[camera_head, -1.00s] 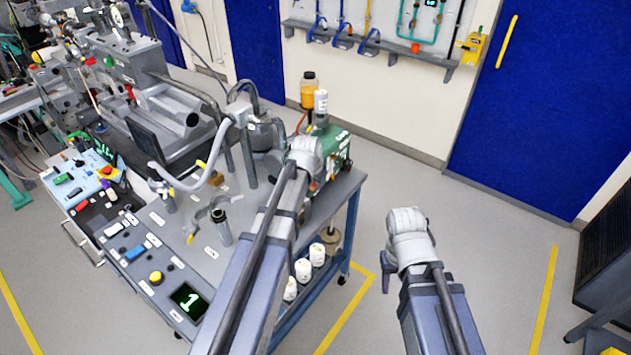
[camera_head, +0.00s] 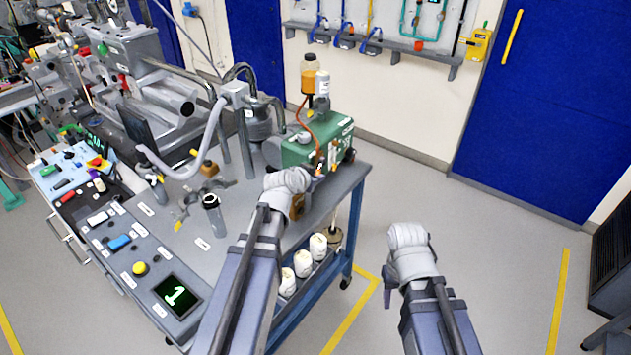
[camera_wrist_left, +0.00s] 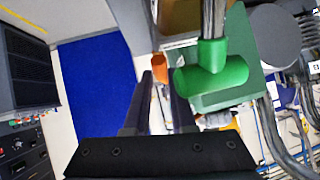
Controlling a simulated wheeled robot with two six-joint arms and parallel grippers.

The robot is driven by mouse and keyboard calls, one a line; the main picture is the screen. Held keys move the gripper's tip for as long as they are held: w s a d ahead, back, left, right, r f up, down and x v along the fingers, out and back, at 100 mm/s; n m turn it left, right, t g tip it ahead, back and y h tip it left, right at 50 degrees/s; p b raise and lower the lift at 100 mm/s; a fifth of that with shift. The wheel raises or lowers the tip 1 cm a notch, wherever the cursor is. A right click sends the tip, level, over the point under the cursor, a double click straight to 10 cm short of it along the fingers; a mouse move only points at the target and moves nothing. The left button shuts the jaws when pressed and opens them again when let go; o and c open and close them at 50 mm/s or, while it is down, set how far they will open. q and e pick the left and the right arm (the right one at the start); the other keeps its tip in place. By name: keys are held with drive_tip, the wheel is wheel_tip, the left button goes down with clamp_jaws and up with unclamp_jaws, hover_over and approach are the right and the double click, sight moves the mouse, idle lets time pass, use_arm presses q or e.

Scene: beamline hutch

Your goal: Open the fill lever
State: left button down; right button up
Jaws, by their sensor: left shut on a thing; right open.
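The lever's far end and pivot are hidden. A green T-shaped handle (camera_wrist_left: 212,72) sits just right of the fingers. My right gripper (camera_head: 388,280) is open and empty over the floor, right of the cart.
A bottle of orange liquid (camera_head: 308,75) and a white-capped bottle (camera_head: 322,88) stand above the pump unit. White containers (camera_head: 302,263) sit on the cart's lower shelf. A panel display (camera_head: 177,295) reads 1. The floor right of the cart is clear.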

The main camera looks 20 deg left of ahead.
use_arm(q)
drive_tip(key=shift+f, duration=0.1)
use_arm(e)
drive_tip(key=shift+f, duration=0.35)
use_arm(q)
drive_tip(key=c, duration=1)
unclamp_jaws()
drive_tip(key=shift+s, duration=0.1)
use_arm(e)
drive_tip(key=shift+r, duration=0.15)
